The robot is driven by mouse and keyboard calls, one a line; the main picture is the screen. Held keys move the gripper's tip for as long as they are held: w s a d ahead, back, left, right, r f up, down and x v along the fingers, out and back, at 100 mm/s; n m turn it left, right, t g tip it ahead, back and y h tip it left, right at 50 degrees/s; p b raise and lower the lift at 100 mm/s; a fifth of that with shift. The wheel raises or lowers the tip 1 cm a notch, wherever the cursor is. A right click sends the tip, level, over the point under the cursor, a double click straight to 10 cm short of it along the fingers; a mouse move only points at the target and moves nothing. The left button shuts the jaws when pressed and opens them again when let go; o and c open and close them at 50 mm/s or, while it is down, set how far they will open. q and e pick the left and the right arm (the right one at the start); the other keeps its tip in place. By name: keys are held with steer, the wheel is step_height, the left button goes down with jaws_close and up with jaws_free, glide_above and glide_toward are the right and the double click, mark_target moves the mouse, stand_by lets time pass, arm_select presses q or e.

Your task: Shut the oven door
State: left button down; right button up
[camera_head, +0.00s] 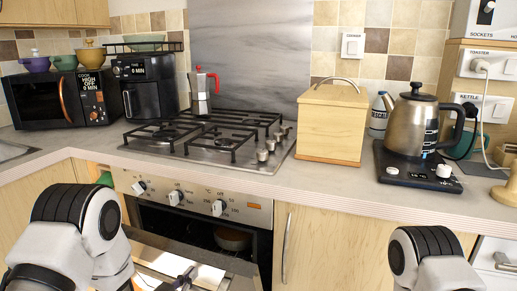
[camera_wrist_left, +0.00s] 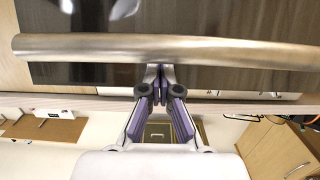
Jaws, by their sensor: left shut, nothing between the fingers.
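The oven (camera_head: 190,196) is under the hob, and its dark cavity shows a pot (camera_head: 232,239) inside. The oven door (camera_wrist_left: 230,20) is open, its top edge swung down and out from the front; its exact angle is hard to tell. In the left wrist view the metal door handle (camera_wrist_left: 90,47) runs across the picture, with dark glass behind it. My left gripper (camera_wrist_left: 153,82) is shut and empty, its fingertips close to the handle; contact is unclear. It also shows at the head view's bottom edge (camera_head: 184,280). My right arm is at lower right, its gripper out of view.
The hob (camera_head: 205,138) with a moka pot (camera_head: 203,92) is above the oven. A wooden bread box (camera_head: 332,124) and a kettle (camera_head: 412,122) stand on the counter (camera_head: 250,180). A cupboard door with a vertical handle (camera_head: 287,248) adjoins the oven on the right.

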arm_select(q)
steer(key=p+v, duration=0.1)
steer(key=v, duration=0.5)
steer(key=shift+s, duration=0.4)
steer(key=shift+a, duration=0.1)
steer(key=v, duration=0.7)
steer(key=shift+s, duration=0.25)
